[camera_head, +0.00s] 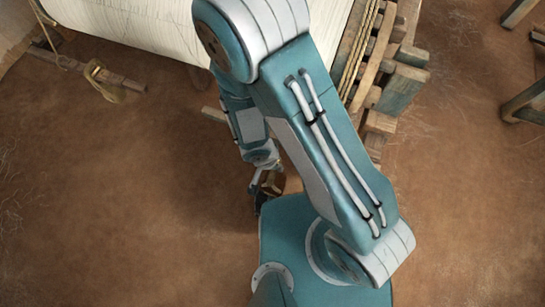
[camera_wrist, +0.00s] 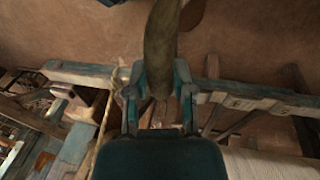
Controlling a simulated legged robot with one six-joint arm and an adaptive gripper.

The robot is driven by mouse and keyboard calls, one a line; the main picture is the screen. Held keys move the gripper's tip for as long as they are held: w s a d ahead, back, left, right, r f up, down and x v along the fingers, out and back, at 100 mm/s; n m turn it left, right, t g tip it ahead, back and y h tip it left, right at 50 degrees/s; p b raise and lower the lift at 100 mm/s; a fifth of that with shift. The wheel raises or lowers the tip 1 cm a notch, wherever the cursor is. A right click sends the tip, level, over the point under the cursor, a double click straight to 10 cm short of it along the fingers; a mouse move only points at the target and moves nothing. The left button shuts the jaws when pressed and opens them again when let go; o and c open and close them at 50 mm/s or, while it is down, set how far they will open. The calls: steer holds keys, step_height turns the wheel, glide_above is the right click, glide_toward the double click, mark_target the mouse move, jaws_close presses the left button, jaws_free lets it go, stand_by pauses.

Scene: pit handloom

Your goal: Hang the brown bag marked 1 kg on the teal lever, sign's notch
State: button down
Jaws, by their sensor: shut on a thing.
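My gripper (camera_head: 262,190) is low beside my arm in the head view, with a small brown thing (camera_head: 273,183) at its fingers. In the wrist view my gripper (camera_wrist: 160,80) has its two teal fingers on either side of a thick olive-brown strap-like piece (camera_wrist: 160,45), probably the handle of the brown bag. The strap runs up past the fingers to the top edge. No 1 kg mark can be read. A long weathered teal bar (camera_wrist: 265,92) crosses behind the gripper, with small pale patches on it. I cannot tell whether it is the lever. No sign or notch can be made out.
A loom with white cloth (camera_head: 130,25) and wooden frame parts (camera_head: 400,85) stands at the top. A brassy object (camera_head: 112,90) hangs by a cord at the upper left. Wooden legs (camera_head: 525,100) stand at the right. The brown floor at the lower left is clear.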

steer(key=shift+w+d+f, duration=0.15)
steer(key=shift+w+d, duration=0.65)
steer(key=shift+w, duration=1.4)
steer(key=shift+w+d+f, duration=0.15)
steer(key=shift+w+d, duration=0.7)
steer(key=shift+w, duration=1.35)
steer(key=shift+w+d+f, duration=0.15)
steer(key=shift+w+d, duration=0.65)
steer(key=shift+w, duration=1.4)
steer(key=shift+f, duration=1.1)
steer(key=shift+s+f, duration=0.1)
steer(key=shift+f, duration=0.25)
steer(key=shift+c, duration=2)
jaws_free()
